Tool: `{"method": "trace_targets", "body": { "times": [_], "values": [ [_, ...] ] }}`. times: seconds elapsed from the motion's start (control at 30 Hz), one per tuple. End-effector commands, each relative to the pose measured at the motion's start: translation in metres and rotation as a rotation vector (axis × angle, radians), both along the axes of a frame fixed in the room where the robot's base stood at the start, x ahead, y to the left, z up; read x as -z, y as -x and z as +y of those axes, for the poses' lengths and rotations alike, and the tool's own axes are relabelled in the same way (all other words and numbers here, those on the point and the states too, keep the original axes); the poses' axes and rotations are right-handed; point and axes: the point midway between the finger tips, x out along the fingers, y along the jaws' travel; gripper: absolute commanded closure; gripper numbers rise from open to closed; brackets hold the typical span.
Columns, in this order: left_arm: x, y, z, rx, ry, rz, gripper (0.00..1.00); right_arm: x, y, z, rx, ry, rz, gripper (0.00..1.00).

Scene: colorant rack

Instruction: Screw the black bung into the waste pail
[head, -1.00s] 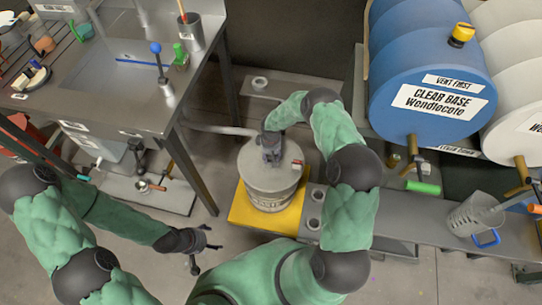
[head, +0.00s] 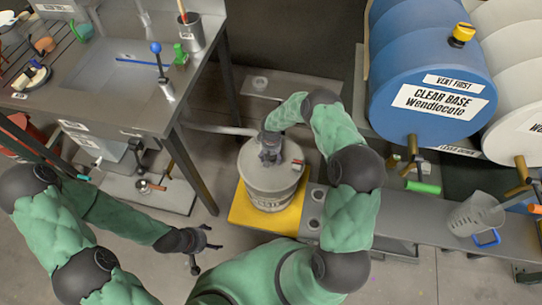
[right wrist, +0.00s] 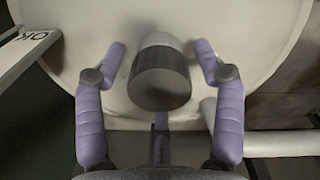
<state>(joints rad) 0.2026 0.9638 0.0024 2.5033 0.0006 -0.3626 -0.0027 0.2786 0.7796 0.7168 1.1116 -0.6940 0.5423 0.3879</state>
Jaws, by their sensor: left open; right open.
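The waste pail (head: 270,190), a pale drum with a light lid, stands on a yellow platform in the middle of the head view. My right gripper (head: 270,157) is over its lid. In the right wrist view, the bung (right wrist: 160,82), a short cylinder with a dark end and a paler far part, stands over the pale lid. My right gripper's purple fingers (right wrist: 160,55) are open around it, with gaps at both sides. How the bung meets the lid is hidden, and the head view hides the bung. My left gripper (head: 203,248) is open and empty, left of the pail above the floor.
A steel sink bench (head: 110,75) stands at left. A blue drum (head: 425,80) labelled clear base lies on a rack at right. A grey bench (head: 410,218) with a clear jug (head: 475,213) runs right of the pail. A small red piece (head: 298,165) sits at the lid's edge.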

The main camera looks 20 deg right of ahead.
Motion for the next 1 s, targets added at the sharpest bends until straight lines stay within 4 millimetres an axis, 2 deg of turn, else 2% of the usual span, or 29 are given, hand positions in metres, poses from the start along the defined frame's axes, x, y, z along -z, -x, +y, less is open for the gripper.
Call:
{"method": "trace_targets", "body": {
  "times": [0.17,1.0],
  "values": [
    [0.0,0.0,0.0,0.0,0.0,0.0,0.24,0.0,-0.0001,-0.0001,-0.141,0.0,0.0,0.31],
    [-0.0014,-0.0001,0.0,0.0,0.0,0.0,0.24,0.0001,0.0002,-0.0007,-1.136,-0.001,0.0,0.31]
  ]
}}
